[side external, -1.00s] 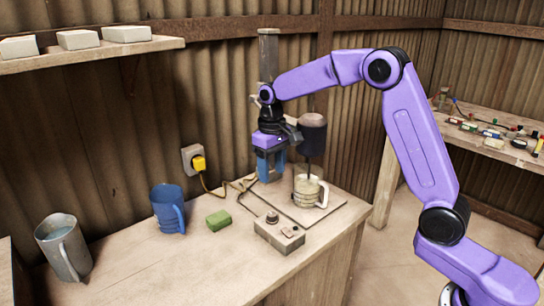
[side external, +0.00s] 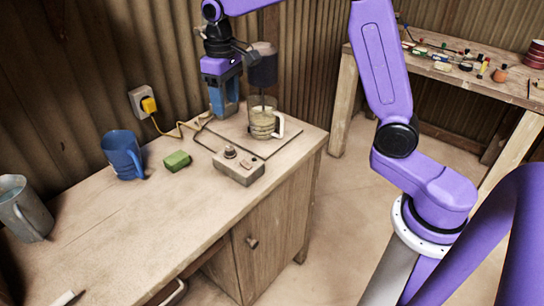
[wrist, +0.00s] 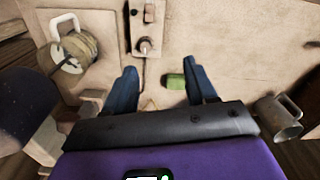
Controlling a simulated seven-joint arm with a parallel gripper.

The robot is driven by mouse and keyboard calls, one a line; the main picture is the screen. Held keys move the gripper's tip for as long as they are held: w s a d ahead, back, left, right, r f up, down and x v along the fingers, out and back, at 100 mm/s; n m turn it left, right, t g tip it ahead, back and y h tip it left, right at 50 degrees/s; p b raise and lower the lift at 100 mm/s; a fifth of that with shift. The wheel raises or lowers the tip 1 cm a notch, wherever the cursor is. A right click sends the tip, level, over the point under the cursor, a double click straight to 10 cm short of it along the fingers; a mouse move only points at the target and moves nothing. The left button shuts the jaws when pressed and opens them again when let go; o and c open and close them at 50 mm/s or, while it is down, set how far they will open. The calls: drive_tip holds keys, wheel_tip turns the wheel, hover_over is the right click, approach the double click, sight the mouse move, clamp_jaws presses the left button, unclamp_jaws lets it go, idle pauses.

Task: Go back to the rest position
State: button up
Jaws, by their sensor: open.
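My gripper (side external: 224,108) hangs above the back of the wooden bench, just left of a mug with a white handle (side external: 263,122) under a dark mixer-like head (side external: 262,64). In the wrist view the two blue fingers of my gripper (wrist: 160,66) are wide apart with nothing held between them. The green block (wrist: 175,81) shows below and between them in that view, lying on the bench. The mug with a white handle also shows at the upper left there (wrist: 76,48).
A blue mug (side external: 121,155), the green block (side external: 177,161) and a grey control box (side external: 238,167) stand on the bench (side external: 130,225). A grey metal jug (side external: 24,208) is at the left. A yellow plug (side external: 149,104) is in the wall socket. A cluttered side table (side external: 480,85) stands behind right.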

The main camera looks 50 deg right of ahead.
drive_tip(key=s+a+n, duration=0.3)
drive_tip(key=s+n, duration=0.2)
drive_tip(key=s, duration=1.3)
drive_tip(key=s+d+f+n, duration=0.2)
drive_tip(key=s, duration=0.5)
drive_tip(key=s+d+f+n, duration=0.2)
drive_tip(key=s+d, duration=0.1)
drive_tip(key=s, duration=0.5)
drive_tip(key=shift+s+d+f+n, duration=0.15)
drive_tip(key=shift+s+n, duration=0.05)
drive_tip(key=shift+n, duration=0.1)
